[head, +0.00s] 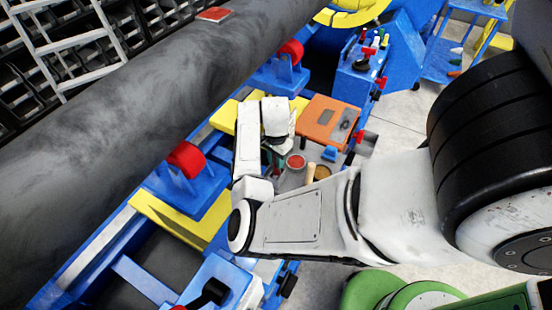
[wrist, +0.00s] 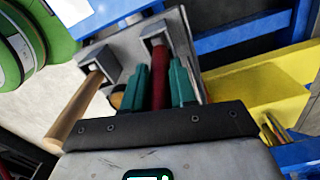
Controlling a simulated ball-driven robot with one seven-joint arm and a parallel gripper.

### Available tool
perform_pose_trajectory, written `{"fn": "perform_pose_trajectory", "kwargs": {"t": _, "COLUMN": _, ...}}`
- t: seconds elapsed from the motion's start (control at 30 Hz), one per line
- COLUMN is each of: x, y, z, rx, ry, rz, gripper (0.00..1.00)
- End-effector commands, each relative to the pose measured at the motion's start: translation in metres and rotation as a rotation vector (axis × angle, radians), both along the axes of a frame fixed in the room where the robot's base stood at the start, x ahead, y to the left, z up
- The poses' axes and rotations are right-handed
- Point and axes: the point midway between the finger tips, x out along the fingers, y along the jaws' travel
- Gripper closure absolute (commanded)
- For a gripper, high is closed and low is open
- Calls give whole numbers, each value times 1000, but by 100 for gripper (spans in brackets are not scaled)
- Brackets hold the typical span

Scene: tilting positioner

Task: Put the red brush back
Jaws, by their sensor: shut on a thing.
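My gripper (wrist: 160,88) has teal fingers, shut on the dark red handle of the red brush (wrist: 159,72) in the wrist view. The far end of the handle meets a small grey bracket (wrist: 156,36) on a grey plate; I cannot tell whether it sits in the bracket or only overlaps it in the picture. The bristles are not clearly visible. In the head view my gripper (head: 277,160) is low over the grey tray area beside the pipe, and my white hand largely hides the brush.
A wooden handle (wrist: 78,108) hangs in a second bracket beside the brush. The large grey pipe (head: 130,130) lies to the left.

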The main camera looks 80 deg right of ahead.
Motion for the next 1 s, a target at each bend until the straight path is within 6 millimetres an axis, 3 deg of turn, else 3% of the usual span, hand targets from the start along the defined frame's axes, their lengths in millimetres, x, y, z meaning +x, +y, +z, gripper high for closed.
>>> {"fn": "perform_pose_trajectory", "kwargs": {"t": 0.1, "x": 0, "y": 0, "z": -3, "rx": 0, "ry": 0, "rz": 1, "gripper": 100}}
{"fn": "perform_pose_trajectory", "kwargs": {"t": 0.13, "x": 0, "y": 0, "z": -3, "rx": 0, "ry": 0, "rz": 1, "gripper": 73}}
{"fn": "perform_pose_trajectory", "kwargs": {"t": 0.4, "x": 0, "y": 0, "z": -2, "rx": 0, "ry": 0, "rz": 0, "gripper": 48}}
{"fn": "perform_pose_trajectory", "kwargs": {"t": 0.77, "x": 1, "y": -1, "z": 7, "rx": -2, "ry": -1, "rz": 0, "gripper": 48}}
{"fn": "perform_pose_trajectory", "kwargs": {"t": 1.0, "x": 1, "y": -1, "z": 50, "rx": -3, "ry": -3, "rz": -1, "gripper": 48}}
